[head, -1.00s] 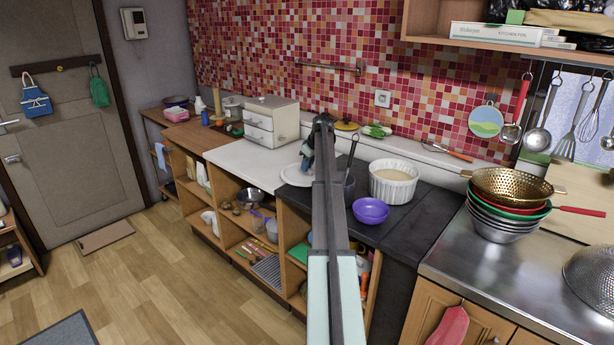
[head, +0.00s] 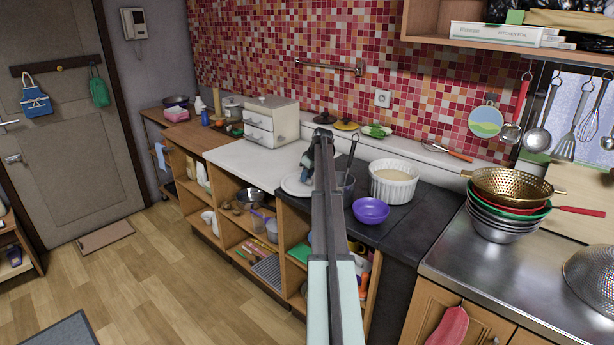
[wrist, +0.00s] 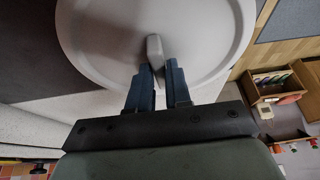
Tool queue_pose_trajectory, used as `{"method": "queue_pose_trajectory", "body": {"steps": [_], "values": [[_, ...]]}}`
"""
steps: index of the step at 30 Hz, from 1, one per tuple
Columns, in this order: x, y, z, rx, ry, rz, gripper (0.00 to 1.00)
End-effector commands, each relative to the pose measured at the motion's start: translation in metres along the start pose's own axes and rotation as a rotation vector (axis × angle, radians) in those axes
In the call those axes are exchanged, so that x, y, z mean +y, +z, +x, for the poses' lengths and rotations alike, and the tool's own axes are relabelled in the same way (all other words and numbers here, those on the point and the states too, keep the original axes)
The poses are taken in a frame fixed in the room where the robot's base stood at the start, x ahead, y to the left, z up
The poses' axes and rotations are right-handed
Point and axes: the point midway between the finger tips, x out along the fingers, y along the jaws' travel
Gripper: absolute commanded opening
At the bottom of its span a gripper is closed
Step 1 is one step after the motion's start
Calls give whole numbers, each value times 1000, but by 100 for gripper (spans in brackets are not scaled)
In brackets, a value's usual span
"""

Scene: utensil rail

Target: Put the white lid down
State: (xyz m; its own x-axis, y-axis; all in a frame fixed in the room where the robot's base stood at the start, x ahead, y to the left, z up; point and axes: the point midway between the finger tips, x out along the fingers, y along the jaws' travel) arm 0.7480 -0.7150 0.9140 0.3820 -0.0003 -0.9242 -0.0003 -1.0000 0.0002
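The white lid (head: 291,187) is a round, shallow disc near the front edge of the dark counter, partly hidden behind my arm in the head view. In the wrist view the lid (wrist: 95,45) fills the upper middle, its grey knob (wrist: 154,48) at the centre. My gripper (wrist: 162,72) has its two blue fingers closed in on either side of the knob. It also shows in the head view (head: 307,172), small and partly covered by my arm. I cannot tell whether the lid touches the counter.
A white ribbed bowl (head: 393,183) and a purple bowl (head: 370,211) stand right of my arm on the dark counter (head: 425,212). The white worktop (head: 247,160) to the left has free room, with a drawer box (head: 271,122) at its back.

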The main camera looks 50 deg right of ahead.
Motion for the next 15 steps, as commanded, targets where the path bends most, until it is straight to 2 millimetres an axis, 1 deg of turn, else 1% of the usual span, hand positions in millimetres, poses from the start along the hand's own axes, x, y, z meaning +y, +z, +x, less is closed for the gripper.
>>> {"method": "queue_pose_trajectory", "body": {"steps": [1,6,15], "values": [[0,0,0,0,0,0,24],[0,0,0,0,0,0,40],[0,-1,-2,0,0,0,40]]}}
